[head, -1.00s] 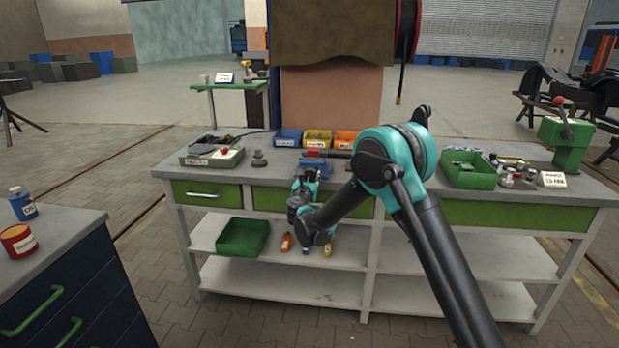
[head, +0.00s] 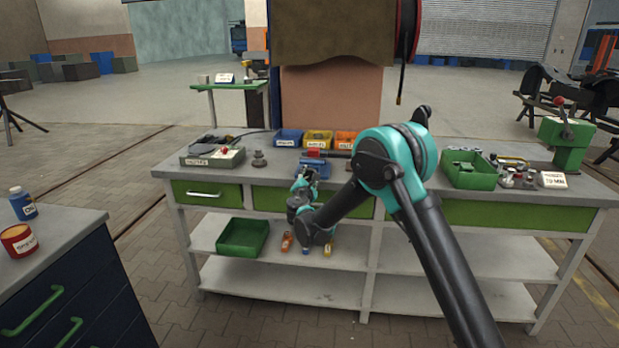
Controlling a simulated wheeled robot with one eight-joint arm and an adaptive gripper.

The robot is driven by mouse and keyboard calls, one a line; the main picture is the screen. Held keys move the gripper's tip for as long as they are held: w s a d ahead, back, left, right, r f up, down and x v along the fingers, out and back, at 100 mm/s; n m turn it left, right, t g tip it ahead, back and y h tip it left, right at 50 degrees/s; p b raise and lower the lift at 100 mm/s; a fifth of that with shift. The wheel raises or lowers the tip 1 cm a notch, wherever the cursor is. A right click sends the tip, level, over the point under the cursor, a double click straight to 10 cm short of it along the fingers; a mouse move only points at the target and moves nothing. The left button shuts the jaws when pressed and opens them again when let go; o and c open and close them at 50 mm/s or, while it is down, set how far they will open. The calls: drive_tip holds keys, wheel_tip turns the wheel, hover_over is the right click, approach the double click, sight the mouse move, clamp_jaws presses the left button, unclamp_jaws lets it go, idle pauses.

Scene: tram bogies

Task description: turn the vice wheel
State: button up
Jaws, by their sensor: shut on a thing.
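The blue vice (head: 320,168) stands at the front edge of the workbench, with a small red piece (head: 313,153) at its top. My gripper (head: 304,179) is at the front of the vice, small and partly covered by my own wrist. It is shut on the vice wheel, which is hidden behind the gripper. The fingertips cannot be made out clearly.
The workbench (head: 262,178) carries a grey tray (head: 212,157) at left, blue, yellow and orange bins behind the vice, and a green bin (head: 470,170) at right. A green press (head: 567,145) stands at the right end. A green crate (head: 243,238) sits on the shelf below.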

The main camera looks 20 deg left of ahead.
drive_tip(key=shift+m, duration=1.6)
drive_tip(key=o, duration=1.2)
drive_tip(key=shift+c, duration=0.2)
drive_tip(key=shift+s, duration=0.1)
drive_tip(key=v, duration=1.2)
